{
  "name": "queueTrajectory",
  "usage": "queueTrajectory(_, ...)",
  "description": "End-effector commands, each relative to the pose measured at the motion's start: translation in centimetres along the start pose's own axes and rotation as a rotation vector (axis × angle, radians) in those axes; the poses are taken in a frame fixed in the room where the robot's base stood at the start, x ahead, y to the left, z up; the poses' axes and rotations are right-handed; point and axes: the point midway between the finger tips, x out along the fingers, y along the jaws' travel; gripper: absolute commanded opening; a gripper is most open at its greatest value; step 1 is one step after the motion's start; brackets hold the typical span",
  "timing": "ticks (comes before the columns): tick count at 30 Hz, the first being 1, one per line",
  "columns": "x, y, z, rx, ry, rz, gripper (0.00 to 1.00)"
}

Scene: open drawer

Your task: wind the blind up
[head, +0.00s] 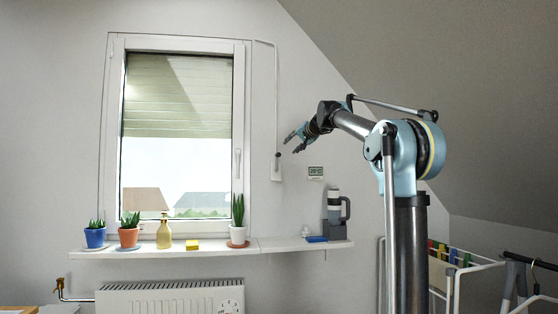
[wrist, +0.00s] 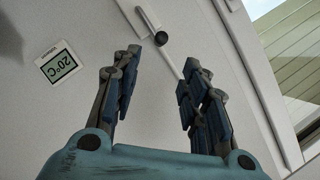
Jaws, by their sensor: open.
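The blind (head: 178,95) is a pale slatted shutter covering about the upper half of the window; part of it shows at the right of the wrist view (wrist: 295,50). Whether any finger touches the rod I cannot tell.
A small thermometer display (head: 316,172) is on the wall right of the holder. A drying rack (head: 470,270) stands at the lower right.

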Motion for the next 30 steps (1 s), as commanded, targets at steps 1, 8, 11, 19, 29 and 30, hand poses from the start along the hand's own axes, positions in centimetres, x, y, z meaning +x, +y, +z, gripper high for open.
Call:
queueTrajectory(1,0.6,0.0,0.0,-0.001,-0.001,0.000,0.40)
queueTrajectory(8,4.1,0.0,0.1,-0.002,-0.002,-0.001,0.40)
queueTrajectory(11,5.7,0.0,0.1,-0.002,-0.002,0.000,0.40)
queueTrajectory(19,9.7,0.0,0.1,-0.002,-0.002,0.000,0.40)
queueTrajectory(29,14.1,0.0,0.1,-0.001,-0.002,0.000,0.40)
queueTrajectory(30,14.5,0.0,0.1,-0.001,-0.002,0.000,0.40)
